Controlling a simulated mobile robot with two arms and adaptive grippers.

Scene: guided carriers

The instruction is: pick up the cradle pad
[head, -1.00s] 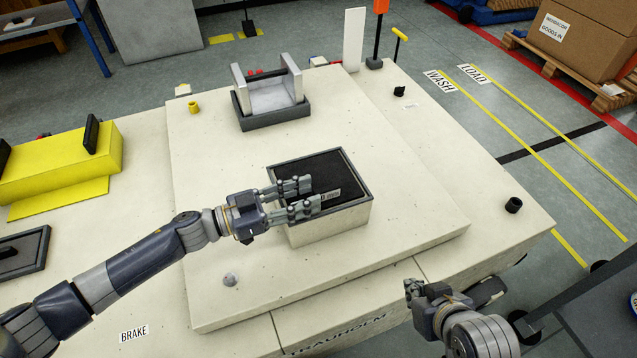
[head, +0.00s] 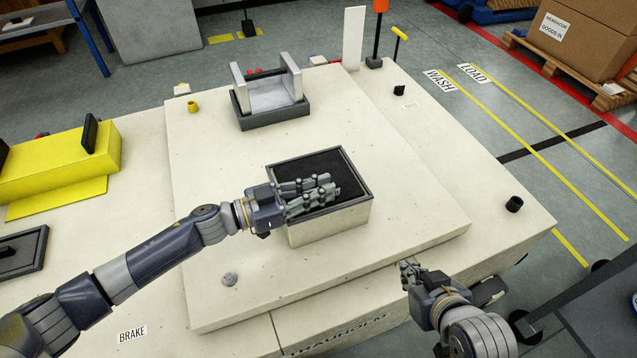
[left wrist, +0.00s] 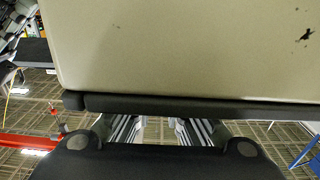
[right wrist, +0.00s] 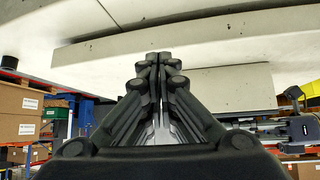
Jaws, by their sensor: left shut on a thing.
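The cradle pad, a flat black pad (head: 322,165), lies inside a grey-rimmed beige box (head: 330,223) on the raised middle of the cart top. My left gripper (head: 332,193) reaches over the box from the left, its fingers close together on the pad; they hide much of it and the exact grip. In the left wrist view the box's beige side (left wrist: 190,45) and dark rim cover the fingertips. My right gripper (head: 405,268) is shut and empty by the deck's front edge; its fingers (right wrist: 158,62) meet in the right wrist view.
A grey cradle with two upright walls (head: 270,95) stands behind the box. A yellow block (head: 60,165) is at the left. A black cup-like piece (head: 514,204) sits near the right corner. The deck right of the box is clear.

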